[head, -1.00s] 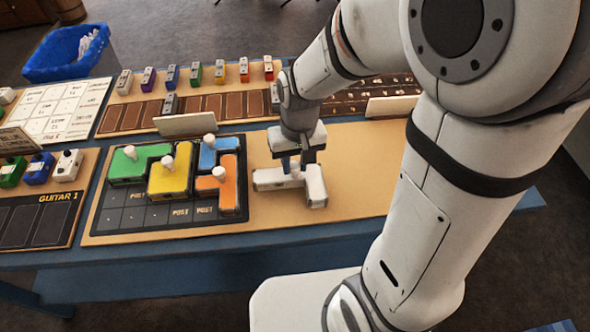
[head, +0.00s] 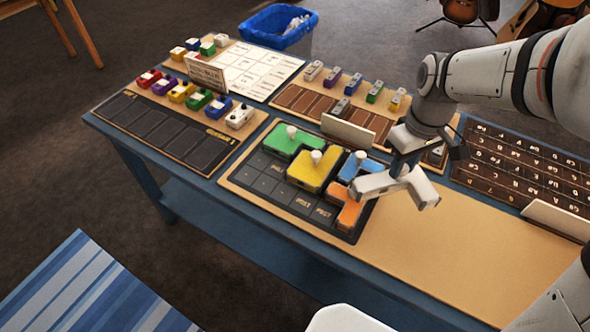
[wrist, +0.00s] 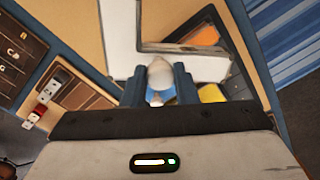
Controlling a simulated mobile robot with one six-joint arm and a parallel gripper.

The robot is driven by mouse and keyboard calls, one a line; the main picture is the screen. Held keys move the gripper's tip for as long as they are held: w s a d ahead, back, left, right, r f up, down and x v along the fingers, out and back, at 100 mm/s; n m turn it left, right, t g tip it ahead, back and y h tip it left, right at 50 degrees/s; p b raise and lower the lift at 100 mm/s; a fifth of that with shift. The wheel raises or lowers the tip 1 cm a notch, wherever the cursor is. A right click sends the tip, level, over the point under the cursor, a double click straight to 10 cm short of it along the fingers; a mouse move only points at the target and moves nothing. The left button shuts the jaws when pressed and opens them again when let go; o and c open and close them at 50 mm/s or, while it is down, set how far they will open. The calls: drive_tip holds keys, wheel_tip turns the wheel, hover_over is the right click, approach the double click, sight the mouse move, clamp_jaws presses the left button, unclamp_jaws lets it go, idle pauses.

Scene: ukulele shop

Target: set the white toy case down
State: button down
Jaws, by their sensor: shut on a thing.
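The white toy case (head: 422,188) is an angular, bent block. My gripper (head: 401,168) is shut on it from above. In the wrist view, the case (wrist: 122,38) spreads beyond the fingers, and its white knob (wrist: 160,75) sits between them. The case appears raised, at the right edge of the dark grid board (head: 262,188), and hides part of the orange case (head: 348,213). The green case (head: 290,143), yellow case (head: 312,172) and blue case (head: 352,167) lie on the grid. Empty cells show along its near and left sides.
Bare tan tabletop (head: 450,248) lies right of the grid. A small upright sign (head: 347,131) stands behind it. Pedal boards with several coloured pedals (head: 182,92) lie to the left, a blue bin (head: 280,26) behind, and a dark labelled board (head: 522,165) at right.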

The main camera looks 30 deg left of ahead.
drive_tip(key=s+a+f+n+h+p, duration=0.1)
drive_tip(key=s+a+n+p, duration=0.15)
drive_tip(key=a+n, duration=1.2)
drive_tip(key=s+a+f+n+p, duration=0.15)
drive_tip(key=s+a+n, duration=0.25)
drive_tip(key=a+n, duration=1.1)
drive_tip(key=a+f+m, duration=0.1)
drive_tip(key=f, duration=0.2)
drive_tip(key=a+f+m+p, duration=0.1)
drive_tip(key=f, duration=0.2)
drive_tip(key=f+m, duration=0.1)
drive_tip(key=f, duration=0.2)
drive_tip(key=shift+s+a+p, duration=0.15)
drive_tip(key=shift+a+p, duration=0.2)
drive_tip(key=shift+a, duration=0.05)
drive_tip(key=c, duration=1.1)
unclamp_jaws()
drive_tip(key=shift+c, duration=0.2)
wheel_tip(320, 180, up, 12)
drive_tip(key=b, duration=0.2)
drive_tip(key=shift+a, duration=0.3)
drive_tip(key=shift+r, duration=0.1)
